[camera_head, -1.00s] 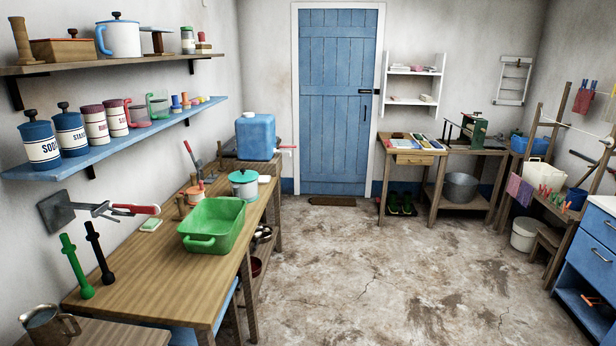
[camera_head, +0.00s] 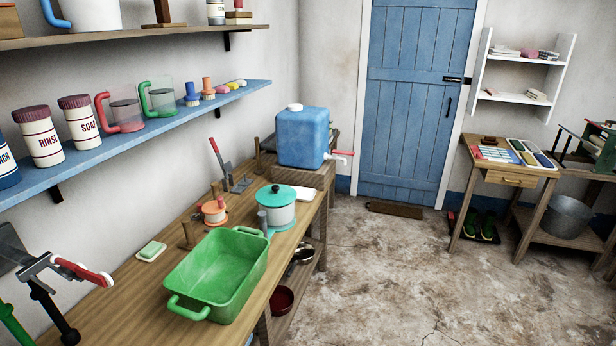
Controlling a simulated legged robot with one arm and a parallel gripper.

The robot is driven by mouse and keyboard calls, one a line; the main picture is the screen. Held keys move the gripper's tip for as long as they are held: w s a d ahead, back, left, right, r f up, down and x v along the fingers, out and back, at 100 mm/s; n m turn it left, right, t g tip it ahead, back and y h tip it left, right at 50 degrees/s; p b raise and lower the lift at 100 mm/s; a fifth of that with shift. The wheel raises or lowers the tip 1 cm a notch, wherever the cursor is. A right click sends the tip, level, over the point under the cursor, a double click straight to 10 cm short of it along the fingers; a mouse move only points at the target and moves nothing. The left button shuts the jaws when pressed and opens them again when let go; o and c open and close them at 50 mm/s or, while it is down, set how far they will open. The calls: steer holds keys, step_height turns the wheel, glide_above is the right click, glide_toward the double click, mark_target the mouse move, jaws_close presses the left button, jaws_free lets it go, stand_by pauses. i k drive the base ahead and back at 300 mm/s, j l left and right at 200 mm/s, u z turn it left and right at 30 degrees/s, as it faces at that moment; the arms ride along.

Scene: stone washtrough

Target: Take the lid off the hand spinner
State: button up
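A white tub with a teal lid, which looks like the hand spinner (camera_head: 283,216), stands on the wooden bench behind the green basin. Its teal lid (camera_head: 270,193) sits on top, with a small dark knob in the middle. A grey post stands close to its front left. My gripper is not in view.
The green basin (camera_head: 220,270) takes up the bench's front middle. A small orange-topped pot (camera_head: 212,212), a soap dish (camera_head: 151,251) and a red-handled lever (camera_head: 222,165) are nearby. A blue water container (camera_head: 303,138) stands behind. Open floor (camera_head: 390,280) lies to the right.

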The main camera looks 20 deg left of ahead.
mark_target(272, 195)
steer(key=i+u, duration=0.15)
steer(key=i, duration=0.3)
steer(key=i+l+u, duration=0.1)
steer(key=i, duration=0.35)
steer(key=i+l+u, duration=0.15)
steer(key=i, duration=0.25)
steer(key=i+l+u, duration=0.15)
steer(key=i, duration=0.3)
steer(key=i+l+u, duration=1.35)
steer(key=l, duration=0.15)
steer(key=k, duration=0.05)
